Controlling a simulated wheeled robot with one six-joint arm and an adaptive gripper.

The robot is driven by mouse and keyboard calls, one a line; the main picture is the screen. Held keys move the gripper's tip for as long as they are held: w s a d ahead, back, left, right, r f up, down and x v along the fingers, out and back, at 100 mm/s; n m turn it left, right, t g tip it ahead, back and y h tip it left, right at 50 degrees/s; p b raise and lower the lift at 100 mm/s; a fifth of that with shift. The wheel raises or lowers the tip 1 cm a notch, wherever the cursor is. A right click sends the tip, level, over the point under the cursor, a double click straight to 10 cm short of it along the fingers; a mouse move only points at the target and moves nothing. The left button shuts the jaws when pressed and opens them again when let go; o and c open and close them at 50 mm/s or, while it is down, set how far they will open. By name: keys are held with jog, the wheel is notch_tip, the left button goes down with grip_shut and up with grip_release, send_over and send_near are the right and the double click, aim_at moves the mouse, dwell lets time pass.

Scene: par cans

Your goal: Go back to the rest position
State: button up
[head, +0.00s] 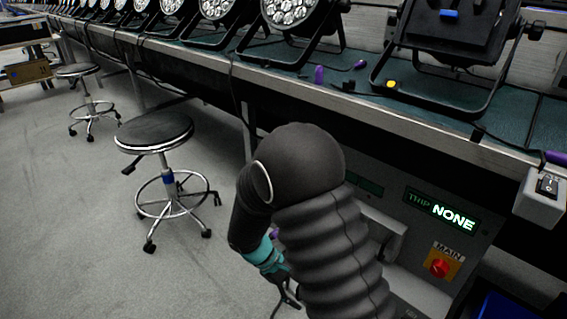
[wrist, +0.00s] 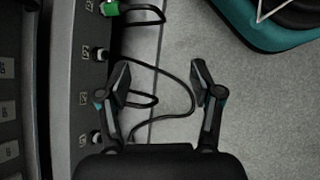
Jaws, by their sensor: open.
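My gripper shows in the wrist view (wrist: 160,82), its two fingers apart with nothing held between them. Behind the fingers are a thin black cable (wrist: 185,85) and the grey floor. In the head view my arm is bent in front of the bench, its dark ribbed sleeve in the middle of the picture. The gripper end hangs low beside the bench front, and its fingers are mostly hidden there by the arm.
A grey panel with plugged cables (wrist: 88,95) runs along the left in the wrist view. In the head view, a bench (head: 420,135) carries several par cans (head: 292,12). A round stool (head: 153,131) stands left of my arm. A red main switch (head: 439,267) is right.

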jog(key=s+d+r+m+t+y+p, duration=0.2)
jog(key=s+d+r+m, duration=0.1)
jog(key=r, duration=0.9)
jog(key=s+d+r+m+t+y+p, duration=0.3)
jog(key=s+r, duration=0.3)
jog(key=r, duration=0.6)
jog(key=s+d+r+m+t+y+p, duration=0.2)
jog(key=s+d+r+m, duration=0.1)
jog(key=r, duration=0.8)
jog(key=shift+s+d+r+m+t+y, duration=0.4)
jog(key=shift+s+d, duration=0.45)
jog(key=shift+d, duration=0.25)
